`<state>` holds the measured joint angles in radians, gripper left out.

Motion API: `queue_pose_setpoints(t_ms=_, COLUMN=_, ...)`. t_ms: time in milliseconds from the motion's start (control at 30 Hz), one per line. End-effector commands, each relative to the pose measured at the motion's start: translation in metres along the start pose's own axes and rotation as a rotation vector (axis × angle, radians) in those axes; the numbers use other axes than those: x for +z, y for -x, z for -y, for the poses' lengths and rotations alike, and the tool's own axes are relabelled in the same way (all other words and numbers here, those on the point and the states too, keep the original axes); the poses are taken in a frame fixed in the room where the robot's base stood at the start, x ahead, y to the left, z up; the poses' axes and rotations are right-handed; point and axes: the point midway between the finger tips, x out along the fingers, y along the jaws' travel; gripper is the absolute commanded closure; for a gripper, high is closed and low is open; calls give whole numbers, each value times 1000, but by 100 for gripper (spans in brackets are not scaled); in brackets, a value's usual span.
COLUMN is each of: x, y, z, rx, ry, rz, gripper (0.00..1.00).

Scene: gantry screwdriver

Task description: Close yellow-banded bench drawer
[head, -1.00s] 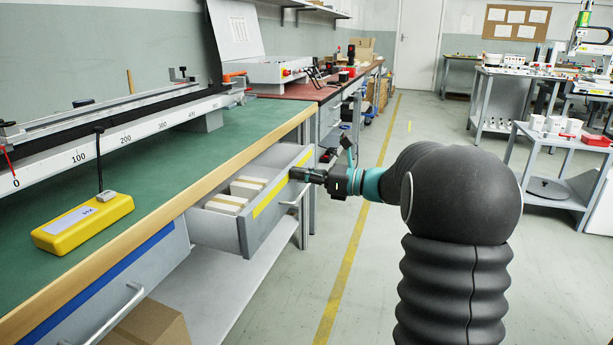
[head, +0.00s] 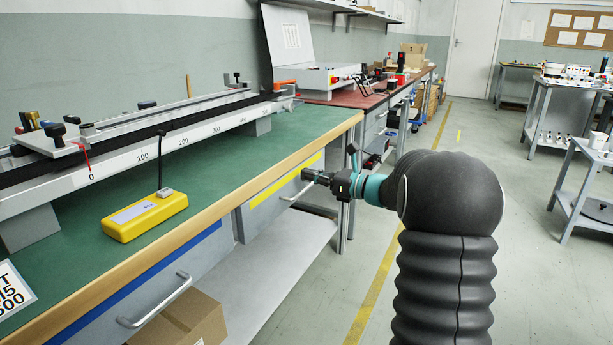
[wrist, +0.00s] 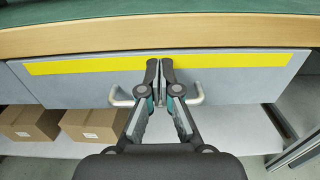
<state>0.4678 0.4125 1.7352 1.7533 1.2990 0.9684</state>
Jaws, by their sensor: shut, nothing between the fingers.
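The yellow-banded drawer (head: 262,213) is a grey drawer under the bench, with a yellow strip along its upper front. Its front looks about in line with the blue-banded drawer beside it, and its inside no longer shows. In the wrist view its front (wrist: 75,88) lies right below the wooden bench edge. Its bar handle (wrist: 120,97) shows on both sides of my fingers. My gripper (head: 308,175) is shut and empty. In the wrist view its fingertips (wrist: 160,64) are at the yellow strip, above the handle's middle; I cannot tell whether they touch the front.
The green-topped bench (head: 240,160) holds a yellow box (head: 145,215) and a long scaled rail (head: 200,132). The blue-banded drawer (head: 150,285) is at lower left. Cardboard boxes (wrist: 92,123) stand on the lower shelf.

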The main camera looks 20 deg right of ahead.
Motion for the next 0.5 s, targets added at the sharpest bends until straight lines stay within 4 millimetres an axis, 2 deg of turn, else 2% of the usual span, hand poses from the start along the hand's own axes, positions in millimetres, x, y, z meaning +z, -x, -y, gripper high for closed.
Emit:
queue_pose_setpoints(t_ms=267, x=0, y=1, z=-2, rx=5, ry=0, rz=0, gripper=100)
queue_pose_setpoints(t_ms=500, x=2, y=28, z=2, rx=9, ry=-1, rz=-1, gripper=100)
